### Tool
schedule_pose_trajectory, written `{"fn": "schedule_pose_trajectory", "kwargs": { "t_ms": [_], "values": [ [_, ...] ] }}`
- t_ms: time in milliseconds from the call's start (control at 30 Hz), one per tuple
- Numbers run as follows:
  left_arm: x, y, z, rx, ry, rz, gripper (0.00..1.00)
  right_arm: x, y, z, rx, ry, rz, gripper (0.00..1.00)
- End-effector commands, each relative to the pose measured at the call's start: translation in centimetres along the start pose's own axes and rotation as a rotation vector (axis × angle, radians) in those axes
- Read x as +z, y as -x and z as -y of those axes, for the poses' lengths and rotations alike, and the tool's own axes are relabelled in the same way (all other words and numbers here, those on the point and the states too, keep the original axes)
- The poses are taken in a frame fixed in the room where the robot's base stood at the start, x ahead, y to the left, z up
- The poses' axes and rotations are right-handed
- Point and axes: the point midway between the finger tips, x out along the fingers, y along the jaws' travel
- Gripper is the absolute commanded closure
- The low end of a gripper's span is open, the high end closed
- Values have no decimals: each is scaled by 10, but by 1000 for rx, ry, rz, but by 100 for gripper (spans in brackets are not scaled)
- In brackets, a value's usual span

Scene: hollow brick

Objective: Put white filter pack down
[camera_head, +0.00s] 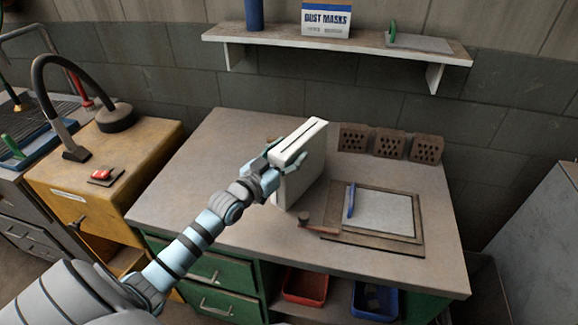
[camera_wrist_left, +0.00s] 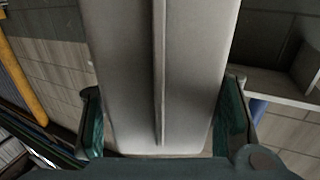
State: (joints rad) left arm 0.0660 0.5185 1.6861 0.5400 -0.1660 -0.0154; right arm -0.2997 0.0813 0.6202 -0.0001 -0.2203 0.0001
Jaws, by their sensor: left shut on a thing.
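The white filter pack (camera_head: 304,168) is a tall pale slab with a dark slot along its top edge. My left gripper (camera_head: 281,160) is shut on it near its upper part. The pack is upright over the grey bench top; I cannot tell whether its base touches the surface. In the left wrist view the pack (camera_wrist_left: 165,75) fills the middle, with a finger of my gripper (camera_wrist_left: 160,130) on each side. The left arm hides part of the bench in front of the pack. My right gripper does not show.
Several hollow bricks (camera_head: 387,146) stand along the bench's back edge. A framed board with a pale sheet (camera_head: 385,214) and a blue pen (camera_head: 351,200) lies to the right, with a wooden-handled tool (camera_head: 316,227) beside it. The bench's left part (camera_head: 200,165) is clear. A shelf (camera_head: 340,45) hangs above.

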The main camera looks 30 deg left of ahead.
Motion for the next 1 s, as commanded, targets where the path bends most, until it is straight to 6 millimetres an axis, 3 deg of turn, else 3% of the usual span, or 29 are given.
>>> {"fn": "schedule_pose_trajectory", "kwargs": {
  "t_ms": [33, 67, 367, 400, 500, 833, 1000],
  "values": [
    [15, 0, 0, 0, 2, 1, 93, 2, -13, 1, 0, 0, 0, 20],
    [17, 0, 0, 0, 1, 1, 93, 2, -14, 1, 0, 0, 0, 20],
    [16, 0, 0, 0, 0, 1, 93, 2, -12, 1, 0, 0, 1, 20],
    [15, 0, 0, 0, 0, 2, 39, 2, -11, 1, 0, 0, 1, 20],
    [14, 0, 0, 0, 0, 2, 23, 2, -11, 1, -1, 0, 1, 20],
    [13, 0, 0, 0, 0, 1, 23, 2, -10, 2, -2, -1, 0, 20],
    [9, 15, 1, -3, -1, 5, 23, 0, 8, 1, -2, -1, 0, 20]
  ]
}}
